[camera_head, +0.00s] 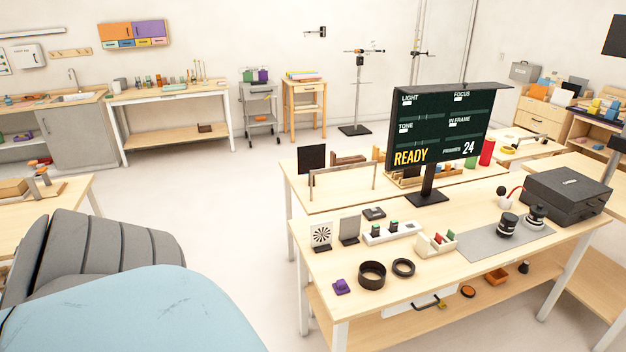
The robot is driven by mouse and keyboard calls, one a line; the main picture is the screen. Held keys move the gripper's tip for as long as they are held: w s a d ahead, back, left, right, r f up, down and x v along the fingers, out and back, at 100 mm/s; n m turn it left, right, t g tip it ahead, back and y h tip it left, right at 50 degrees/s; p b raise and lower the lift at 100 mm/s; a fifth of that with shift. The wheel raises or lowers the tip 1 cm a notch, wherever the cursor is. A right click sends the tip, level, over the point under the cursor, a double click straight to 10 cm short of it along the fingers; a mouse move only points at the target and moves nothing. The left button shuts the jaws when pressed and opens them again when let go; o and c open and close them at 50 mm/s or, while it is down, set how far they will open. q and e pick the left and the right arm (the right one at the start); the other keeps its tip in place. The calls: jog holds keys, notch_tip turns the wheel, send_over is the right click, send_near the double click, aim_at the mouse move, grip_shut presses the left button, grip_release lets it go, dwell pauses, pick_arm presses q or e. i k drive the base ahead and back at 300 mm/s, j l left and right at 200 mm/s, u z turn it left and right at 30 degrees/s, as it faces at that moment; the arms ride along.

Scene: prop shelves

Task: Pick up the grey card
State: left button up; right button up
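The grey card (349,229) is a small grey panel standing upright on the near wooden table (450,283), toward its left back part. A white card with a black radial pattern (321,236) stands just left of it. A white tray with small green-topped items (392,234) lies just right of it. A small flat black item (374,214) lies behind it. Nothing covers the front of the grey card. Neither of my grippers is in view.
A black case (567,194) sits at the right. Open floor (230,230) lies left of the table.

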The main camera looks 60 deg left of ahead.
aim_at(350, 226)
jog(key=u, duration=1.6)
jog(key=i+j, duration=0.65)
jog(key=i, duration=0.2)
